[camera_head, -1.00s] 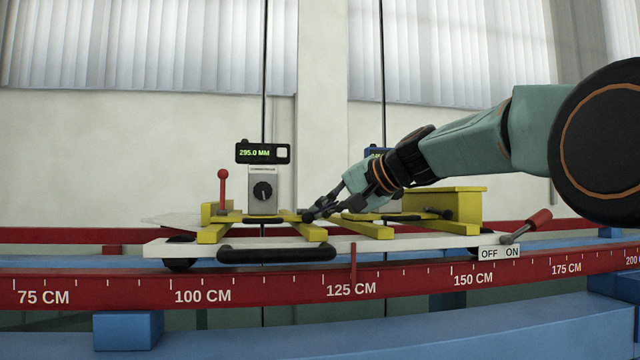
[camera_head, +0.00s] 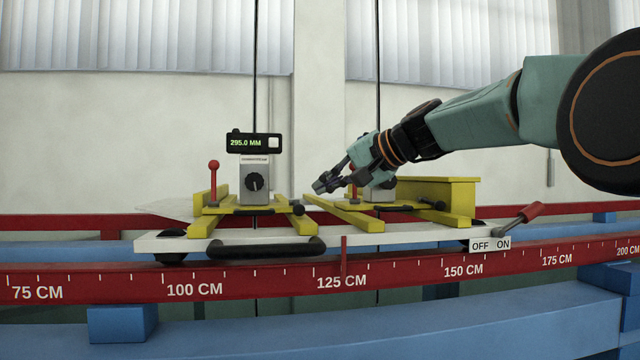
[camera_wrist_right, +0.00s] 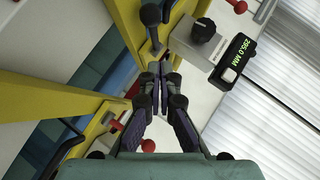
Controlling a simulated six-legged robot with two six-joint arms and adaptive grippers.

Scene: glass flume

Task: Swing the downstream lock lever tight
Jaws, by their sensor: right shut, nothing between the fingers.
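Two yellow carriages stand on a white plate (camera_head: 340,236) over the rail. A red-knobbed lever (camera_head: 213,180) stands upright on the left carriage. On the right carriage a red lever (camera_head: 352,190) is mostly hidden behind my right gripper (camera_head: 322,185). A red knob (camera_wrist_right: 148,145) shows beside my fingers in the wrist view. I cannot tell for sure which lever is the downstream one. My right gripper is shut and empty, its fingertips (camera_wrist_right: 158,82) above the gap between the carriages. My left gripper is not in view.
A display (camera_head: 254,143) reads 295.0 MM above a grey dial box (camera_head: 254,182). A red-handled OFF/ON lever (camera_head: 520,218) sits at the plate's right end. A black handle (camera_head: 266,249) lies along the front. The red scale rail (camera_head: 400,272) runs across in front.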

